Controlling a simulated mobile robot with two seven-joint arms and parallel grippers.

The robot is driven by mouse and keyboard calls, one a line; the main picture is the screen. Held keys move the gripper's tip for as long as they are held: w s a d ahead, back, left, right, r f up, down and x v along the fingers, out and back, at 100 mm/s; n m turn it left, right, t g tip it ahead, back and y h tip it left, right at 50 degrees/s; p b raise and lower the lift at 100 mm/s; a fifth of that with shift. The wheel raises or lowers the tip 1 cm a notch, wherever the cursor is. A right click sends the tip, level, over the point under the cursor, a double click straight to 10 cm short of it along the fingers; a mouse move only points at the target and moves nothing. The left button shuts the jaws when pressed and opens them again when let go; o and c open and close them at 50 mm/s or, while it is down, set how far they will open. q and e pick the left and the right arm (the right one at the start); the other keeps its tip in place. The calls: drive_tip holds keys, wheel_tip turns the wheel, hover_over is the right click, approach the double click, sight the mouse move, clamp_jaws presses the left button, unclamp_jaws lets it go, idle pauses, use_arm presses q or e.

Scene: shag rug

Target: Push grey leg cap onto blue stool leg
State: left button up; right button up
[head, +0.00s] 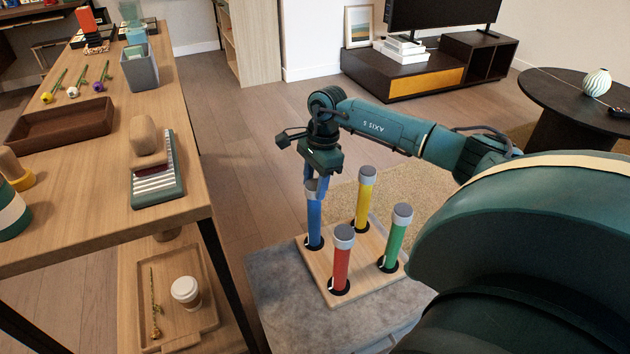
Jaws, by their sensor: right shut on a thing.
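An upturned stool has a square wooden seat (318,268) with blue, red, yellow and green legs standing up. The blue leg (314,222) is at the seat's left corner. My right gripper (316,186) points down over its top, shut on the grey leg cap (312,195). The cap is at the top of the blue leg, partly hidden by the fingers; I cannot tell how far on it sits. The red leg (341,267), yellow leg (363,203) and green leg (395,240) each have a grey cap on top. My left gripper is not in view.
The stool rests on a grey padded block (275,295). A wooden workbench (90,228) with trays and a brush stands at left, a lower shelf holding a cup (186,291). A round black table (560,100) is at right. Open floor lies behind.

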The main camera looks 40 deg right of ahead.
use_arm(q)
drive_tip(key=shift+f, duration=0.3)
use_arm(e)
drive_tip(key=shift+f, duration=0.5)
drive_tip(key=o, duration=1)
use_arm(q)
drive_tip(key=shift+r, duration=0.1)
use_arm(e)
drive_tip(key=shift+d+r, duration=0.2)
drive_tip(key=shift+r, duration=0.95)
use_arm(q)
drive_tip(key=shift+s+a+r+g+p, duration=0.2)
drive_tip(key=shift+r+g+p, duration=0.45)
drive_tip(key=shift+p, duration=0.6)
use_arm(e)
drive_tip(key=r, duration=0.3)
drive_tip(key=d+r, duration=0.1)
drive_tip(key=r, duration=0.6)
drive_tip(key=shift+s+d+r, duration=0.15)
drive_tip(key=shift+d+r, duration=0.15)
drive_tip(key=shift+r, duration=0.1)
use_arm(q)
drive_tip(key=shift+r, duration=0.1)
